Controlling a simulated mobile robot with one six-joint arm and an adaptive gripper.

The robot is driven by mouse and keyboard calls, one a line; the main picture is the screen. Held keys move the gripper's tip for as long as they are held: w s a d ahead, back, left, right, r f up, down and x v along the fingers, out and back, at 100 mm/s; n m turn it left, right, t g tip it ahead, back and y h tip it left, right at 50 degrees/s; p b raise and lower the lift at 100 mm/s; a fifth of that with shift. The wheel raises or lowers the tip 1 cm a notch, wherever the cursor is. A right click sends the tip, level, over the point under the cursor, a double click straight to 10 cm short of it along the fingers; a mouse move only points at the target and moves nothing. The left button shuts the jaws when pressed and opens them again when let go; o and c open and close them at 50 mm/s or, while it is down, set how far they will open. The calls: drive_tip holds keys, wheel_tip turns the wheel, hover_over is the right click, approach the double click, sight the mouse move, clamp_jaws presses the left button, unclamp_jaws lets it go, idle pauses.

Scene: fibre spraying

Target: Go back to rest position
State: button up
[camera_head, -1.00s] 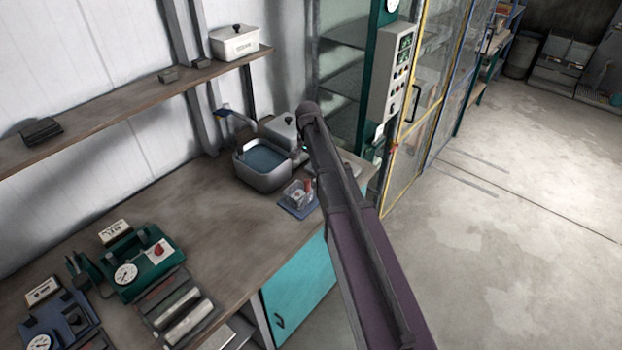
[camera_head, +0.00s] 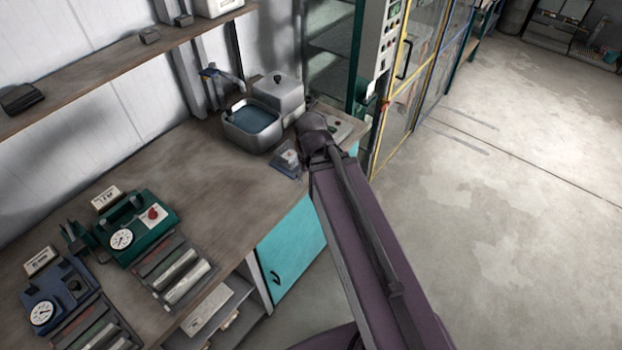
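My arm, a dark purple link with a grey cable along it, reaches up from the bottom right. Its rounded dark joint is in front of the right end of the workbench (camera_head: 215,165). My gripper does not show in the current view, so I cannot see its fingers or whether it holds anything. Near the joint, a metal basin with water (camera_head: 252,122) stands on the bench. A small clear box on a blue pad (camera_head: 288,160) sits just left of the joint, partly covered by it.
A green device with a dial (camera_head: 136,226) and a blue device with a dial (camera_head: 55,295) stand at the left of the bench. A shelf (camera_head: 110,78) runs along the wall. A yellow-framed cage (camera_head: 405,95) stands behind. The floor (camera_head: 510,230) at right is clear.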

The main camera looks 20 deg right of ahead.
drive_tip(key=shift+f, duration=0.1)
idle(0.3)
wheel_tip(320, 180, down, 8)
drive_tip(key=b, duration=0.8)
idle(0.9)
